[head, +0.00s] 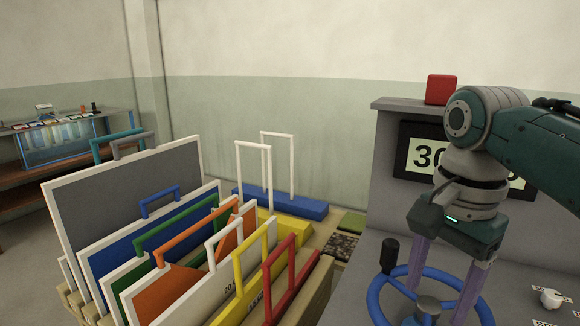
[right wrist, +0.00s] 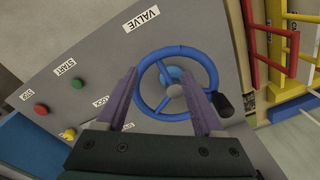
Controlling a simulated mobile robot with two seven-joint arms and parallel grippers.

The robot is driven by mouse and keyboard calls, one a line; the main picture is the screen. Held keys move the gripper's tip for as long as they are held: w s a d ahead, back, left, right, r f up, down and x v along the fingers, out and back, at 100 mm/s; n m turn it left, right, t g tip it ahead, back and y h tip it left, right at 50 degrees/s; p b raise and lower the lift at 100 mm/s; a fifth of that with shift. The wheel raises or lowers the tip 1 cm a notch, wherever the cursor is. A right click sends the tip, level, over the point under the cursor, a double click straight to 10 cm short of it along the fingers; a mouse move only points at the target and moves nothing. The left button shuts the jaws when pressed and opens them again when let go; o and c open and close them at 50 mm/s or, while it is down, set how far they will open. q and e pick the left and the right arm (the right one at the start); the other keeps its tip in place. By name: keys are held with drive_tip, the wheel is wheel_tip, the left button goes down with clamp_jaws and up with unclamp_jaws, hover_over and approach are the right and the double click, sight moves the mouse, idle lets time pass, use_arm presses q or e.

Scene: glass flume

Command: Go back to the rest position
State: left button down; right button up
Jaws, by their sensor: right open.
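My right gripper (head: 446,275) hangs above the blue valve wheel (head: 376,303) on the grey console, fingers pointing down. In the right wrist view its two purple fingers (right wrist: 165,110) are spread apart with nothing held between them. The blue wheel (right wrist: 211,70), with its black knob, lies beyond and between the fingertips; I cannot tell whether they touch it. The word VALVE is printed on the console beside it. My left gripper is not in either view.
The grey console (head: 352,258) carries a number display (head: 420,157) and a red block (head: 440,89). The right wrist view shows a green button (right wrist: 41,109) and a red button (right wrist: 74,84). A rack of coloured handled panels (head: 110,220) stands left. A glass tank (head: 60,143) sits on shelves behind.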

drive_tip(key=s+f+n+t, duration=0.1)
drive_tip(key=s+f+n, duration=0.2)
drive_tip(key=s+n, duration=0.35)
drive_tip(key=s+f+n+t, duration=0.1)
drive_tip(key=s+f+n, duration=0.25)
drive_tip(key=s, duration=0.65)
drive_tip(key=s+r+n+t, duration=0.1)
drive_tip(key=s+r+n, duration=0.3)
drive_tip(key=s, duration=0.4)
use_arm(q)
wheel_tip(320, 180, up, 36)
drive_tip(key=p, duration=3.6)
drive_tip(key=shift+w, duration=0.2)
use_arm(e)
wheel_tip(320, 180, up, 36)
drive_tip(key=shift+r, duration=0.2)
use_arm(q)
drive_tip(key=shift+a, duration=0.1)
use_arm(e)
drive_tip(key=shift+d, duration=0.1)
drive_tip(key=shift+s, duration=0.1)
